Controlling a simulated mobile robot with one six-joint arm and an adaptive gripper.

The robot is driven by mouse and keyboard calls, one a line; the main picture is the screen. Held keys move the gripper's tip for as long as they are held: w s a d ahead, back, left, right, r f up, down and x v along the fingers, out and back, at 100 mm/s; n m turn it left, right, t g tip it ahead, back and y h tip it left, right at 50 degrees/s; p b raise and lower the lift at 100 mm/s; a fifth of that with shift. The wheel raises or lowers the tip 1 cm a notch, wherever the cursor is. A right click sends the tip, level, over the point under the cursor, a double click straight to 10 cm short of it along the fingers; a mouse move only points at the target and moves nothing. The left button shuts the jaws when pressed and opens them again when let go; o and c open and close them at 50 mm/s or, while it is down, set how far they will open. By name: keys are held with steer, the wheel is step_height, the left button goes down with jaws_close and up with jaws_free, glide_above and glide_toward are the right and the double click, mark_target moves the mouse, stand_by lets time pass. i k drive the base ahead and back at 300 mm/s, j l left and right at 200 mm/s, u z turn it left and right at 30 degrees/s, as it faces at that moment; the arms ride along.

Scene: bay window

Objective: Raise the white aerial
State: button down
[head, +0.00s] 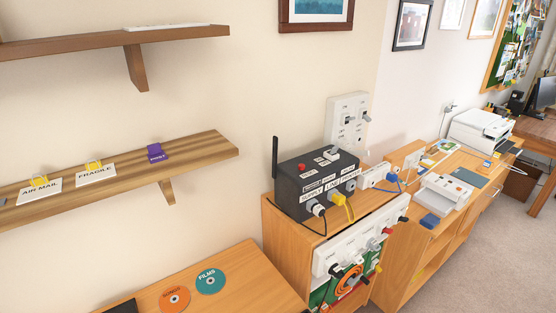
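A black box (292,189) with labels, a red button and cables plugged into its front stands on the wooden cabinet. A dark aerial (275,158) stands upright at the box's left end. It looks black, and I see no aerial that is clearly white. A small white part (331,154) sits on top of the box; I cannot tell what it is. My gripper is not in view.
A white switch panel (347,118) is on the wall behind the box. A white socket panel (345,247) with several plugs is on the cabinet's front. Wooden shelves (205,146) stick out at left. A table (245,282) with two discs stands below. Carpet (490,240) is clear at right.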

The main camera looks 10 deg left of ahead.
mark_target(360, 152)
steer(key=i+l, duration=0.65)
steer(key=l, duration=0.15)
steer(key=i+l+z, duration=0.1)
steer(key=i+l, duration=0.55)
steer(key=l, duration=0.2)
steer(key=i+j, duration=0.65)
steer(key=i+l+z, duration=0.05)
